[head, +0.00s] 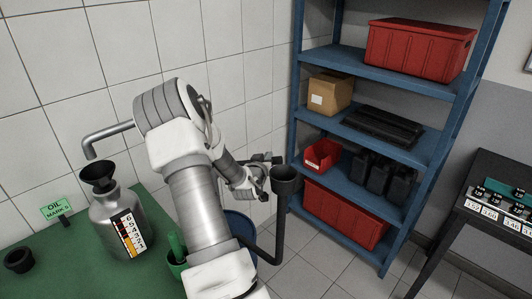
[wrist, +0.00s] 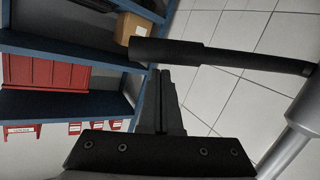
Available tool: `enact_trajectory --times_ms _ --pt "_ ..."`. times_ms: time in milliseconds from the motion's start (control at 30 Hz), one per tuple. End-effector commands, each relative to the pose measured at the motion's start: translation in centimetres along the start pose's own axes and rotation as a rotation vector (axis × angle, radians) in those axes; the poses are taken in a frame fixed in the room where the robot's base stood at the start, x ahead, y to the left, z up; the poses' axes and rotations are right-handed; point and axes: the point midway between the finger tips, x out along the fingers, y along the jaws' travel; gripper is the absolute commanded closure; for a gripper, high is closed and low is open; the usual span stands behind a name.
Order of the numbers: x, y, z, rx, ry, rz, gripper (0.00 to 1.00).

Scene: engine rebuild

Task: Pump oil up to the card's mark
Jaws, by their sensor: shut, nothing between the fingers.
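A grey metal oil can (head: 118,226) with a black funnel (head: 97,175) stands on the green bench at left in the head view. Its numbered gauge (head: 128,234) shows amber low down; the exact level is too small to read. A green card (head: 57,211) reads "OIL MARK", its number unclear. A bent metal spout (head: 106,134) ends above the funnel. A black bent lever with a thick grip (head: 286,180) stands right of my arm; it crosses the wrist view (wrist: 165,53). My gripper (wrist: 160,78) is shut and empty, its tips close to the lever; contact is unclear.
A blue shelf rack (head: 385,143) with red bins, a box and black bottles stands behind. A blue drum (head: 240,226) is partly hidden by my arm. A dark table (head: 508,170) with labelled items is at right. Tiled floor lies between.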

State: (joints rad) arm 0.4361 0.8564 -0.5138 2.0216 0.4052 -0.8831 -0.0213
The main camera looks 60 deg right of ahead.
Motion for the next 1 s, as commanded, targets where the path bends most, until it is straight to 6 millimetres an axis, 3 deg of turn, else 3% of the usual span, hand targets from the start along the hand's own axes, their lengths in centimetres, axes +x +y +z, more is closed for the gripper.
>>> enact_trajectory --times_ms 367,1000 --pt "0.0 0.0 0.1 0.002 0.0 0.0 1.0" --pt "0.5 0.2 2.0 0.081 -0.001 -0.018 1.0"
